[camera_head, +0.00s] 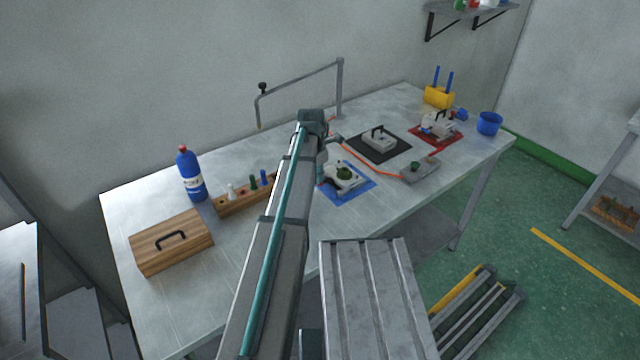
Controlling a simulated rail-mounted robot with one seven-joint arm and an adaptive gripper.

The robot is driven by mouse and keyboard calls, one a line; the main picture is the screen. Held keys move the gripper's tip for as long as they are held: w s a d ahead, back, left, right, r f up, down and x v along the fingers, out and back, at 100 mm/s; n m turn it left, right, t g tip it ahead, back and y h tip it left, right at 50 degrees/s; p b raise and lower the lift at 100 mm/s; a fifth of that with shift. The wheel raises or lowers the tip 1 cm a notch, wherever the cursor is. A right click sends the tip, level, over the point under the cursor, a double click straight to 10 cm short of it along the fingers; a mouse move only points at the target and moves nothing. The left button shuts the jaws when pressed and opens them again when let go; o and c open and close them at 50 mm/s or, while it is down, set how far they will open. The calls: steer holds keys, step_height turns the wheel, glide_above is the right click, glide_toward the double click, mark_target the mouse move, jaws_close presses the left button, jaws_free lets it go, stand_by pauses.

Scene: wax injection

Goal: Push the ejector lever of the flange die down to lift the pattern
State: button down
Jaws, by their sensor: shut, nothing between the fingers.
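A small light-grey die (341,184) lies open on a blue mat (362,190) near the middle of the table, with a round green pattern (344,173) in it. It looks like the flange die. Its ejector lever is too small to make out. My gripper (322,172) points down at the left edge of this die, partly hidden behind my arm. Its fingers are shut and empty. I cannot tell whether they touch the die.
A die with a black handle (379,139) sits on a black mat (398,151); another die (438,124) is on a red mat (452,140). An orange hose runs to a grey plate (425,171). A bottle (191,175), peg rack (236,202) and wooden box (172,243) stand left.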

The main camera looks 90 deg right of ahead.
steer(key=shift+f, duration=0.1)
step_height(320, 180, down, 2)
steer(key=shift+f+b, duration=0.1)
steer(key=shift+b, duration=0.4)
steer(key=shift+w+a+r, duration=0.1)
steer(key=shift+w+r, duration=0.05)
steer(key=shift+r, duration=0.1)
steer(key=shift+w+a+r+p, duration=0.25)
steer(key=shift+w+a+p, duration=0.2)
steer(key=shift+w, duration=0.15)
steer(key=shift+w+a+r+p, duration=0.2)
steer(key=shift+w+a+p, duration=0.15)
steer(key=shift+w, duration=0.25)
steer(key=shift+d, duration=0.1)
step_height(320, 180, up, 12)
steer(key=shift+w+a, duration=0.35)
steer(key=shift+w, duration=0.1)
